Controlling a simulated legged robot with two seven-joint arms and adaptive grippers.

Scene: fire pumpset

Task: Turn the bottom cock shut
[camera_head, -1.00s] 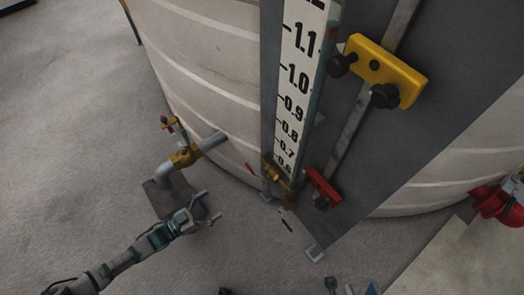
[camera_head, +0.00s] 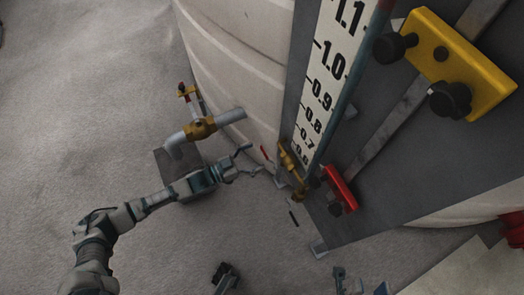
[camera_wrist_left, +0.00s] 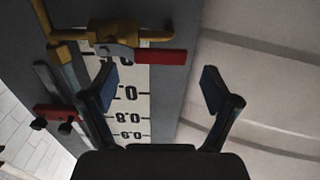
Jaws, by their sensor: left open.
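The bottom cock is a brass fitting (camera_head: 291,163) at the foot of the level gauge. Its red handle (camera_head: 265,153) sticks out to the left. In the left wrist view the brass cock (camera_wrist_left: 105,33) lies at the top, with the red handle (camera_wrist_left: 160,56) pointing right. My left gripper (camera_head: 249,161) is open and empty, just left of the cock. In the wrist view its fingers (camera_wrist_left: 160,82) stand wide apart, with the handle beyond the gap; I see no contact. Part of what looks like my right gripper (camera_head: 360,282) shows at the bottom edge, its jaws unclear.
A white scale (camera_head: 325,85) rises above the cock on a grey panel. A red clamp (camera_head: 341,189) sits close right of it, a yellow bracket (camera_head: 460,62) higher up. A pipe with a yellow valve (camera_head: 200,128) juts from the tank, behind my left arm.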

